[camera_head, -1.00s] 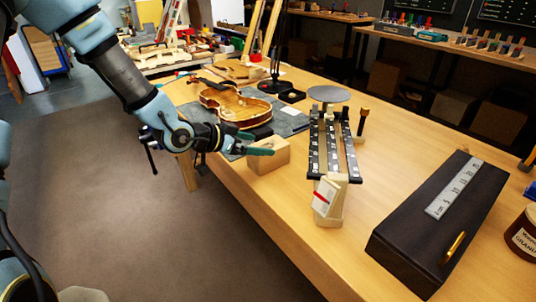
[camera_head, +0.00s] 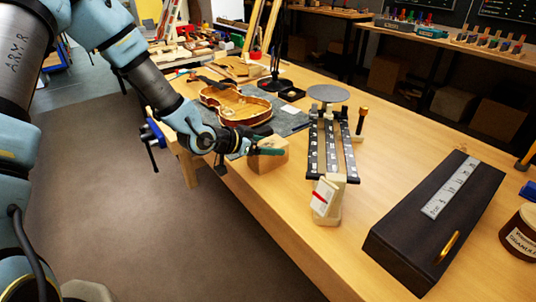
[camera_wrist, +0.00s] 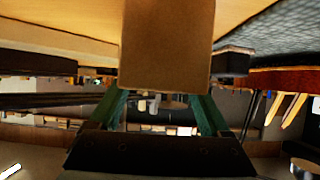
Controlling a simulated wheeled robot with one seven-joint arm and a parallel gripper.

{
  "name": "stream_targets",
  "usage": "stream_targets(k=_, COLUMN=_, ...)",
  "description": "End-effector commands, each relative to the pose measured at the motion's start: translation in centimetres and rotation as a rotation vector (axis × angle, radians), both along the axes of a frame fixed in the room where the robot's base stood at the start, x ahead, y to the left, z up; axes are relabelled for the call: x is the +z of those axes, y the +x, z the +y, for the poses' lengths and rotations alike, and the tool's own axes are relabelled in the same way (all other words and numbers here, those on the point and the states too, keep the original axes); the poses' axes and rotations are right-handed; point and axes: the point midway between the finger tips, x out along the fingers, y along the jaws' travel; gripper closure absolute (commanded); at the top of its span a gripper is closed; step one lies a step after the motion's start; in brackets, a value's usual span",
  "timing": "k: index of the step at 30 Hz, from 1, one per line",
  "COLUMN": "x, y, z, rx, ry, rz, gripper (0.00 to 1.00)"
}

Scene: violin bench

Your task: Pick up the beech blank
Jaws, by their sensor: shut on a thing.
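The beech blank (camera_head: 266,160) is a plain light wooden block at the left front edge of the bench, in front of the violin. My gripper (camera_head: 270,146) has green fingers and reaches it from the left, shut on its upper part. In the wrist view the blank (camera_wrist: 167,45) fills the top middle, between the green fingers of my gripper (camera_wrist: 162,108). The fingers hide part of the blank in the head view. I cannot tell whether its underside touches the bench.
An open violin body (camera_head: 236,104) lies on a grey mat (camera_head: 290,122) just behind. A stand with dark marked rails (camera_head: 330,150) is close on the right. A dark box (camera_head: 436,222) stands further right. Bare bench top (camera_head: 300,210) lies in front of the stand.

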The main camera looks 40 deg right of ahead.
Motion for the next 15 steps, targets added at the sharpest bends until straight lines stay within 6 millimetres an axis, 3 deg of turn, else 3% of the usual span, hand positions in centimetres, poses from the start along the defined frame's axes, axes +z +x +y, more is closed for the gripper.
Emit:
stream_targets(k=2, x=0.00, y=0.00, z=0.01, rx=0.000, ry=0.000, rz=0.000, gripper=0.45)
stream_targets(k=15, x=0.01, y=0.01, z=0.02, rx=0.000, ry=0.000, rz=0.000, gripper=0.94)
